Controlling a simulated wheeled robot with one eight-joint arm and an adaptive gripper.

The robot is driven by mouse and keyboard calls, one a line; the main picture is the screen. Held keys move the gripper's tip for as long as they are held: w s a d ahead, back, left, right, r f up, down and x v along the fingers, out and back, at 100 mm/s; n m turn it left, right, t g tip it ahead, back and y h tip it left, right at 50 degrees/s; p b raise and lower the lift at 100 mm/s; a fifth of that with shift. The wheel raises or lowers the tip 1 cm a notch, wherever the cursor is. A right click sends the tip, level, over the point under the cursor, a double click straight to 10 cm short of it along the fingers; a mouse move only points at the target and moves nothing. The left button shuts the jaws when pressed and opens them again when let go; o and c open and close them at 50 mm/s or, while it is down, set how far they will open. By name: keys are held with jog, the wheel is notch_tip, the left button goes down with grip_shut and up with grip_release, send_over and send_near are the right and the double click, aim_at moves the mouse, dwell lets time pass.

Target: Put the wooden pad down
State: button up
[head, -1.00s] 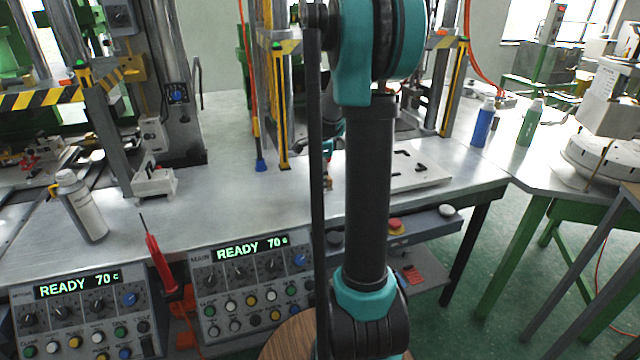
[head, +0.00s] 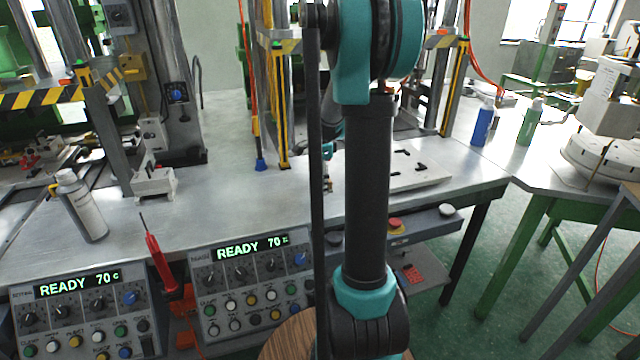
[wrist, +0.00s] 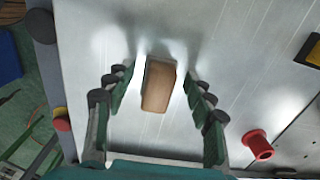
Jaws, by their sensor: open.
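The wooden pad (wrist: 158,85) is a small brown block, seen in the wrist view on the bare metal table top (wrist: 95,65). My gripper (wrist: 158,84) is open around it, with one finger on each side and a gap between each finger and the pad. The pad appears to rest on the table. In the head view my arm hides the pad and most of my gripper.
A red knob-like part (wrist: 257,145) stands right of my gripper in the wrist view. In the head view a white plate (head: 425,177) lies right of my arm. A blue bottle (head: 483,124) and a green bottle (head: 530,122) stand further right.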

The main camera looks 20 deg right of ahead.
notch_tip(320, 180, up, 12)
dwell(0.5)
jog(key=shift+d, duration=0.1)
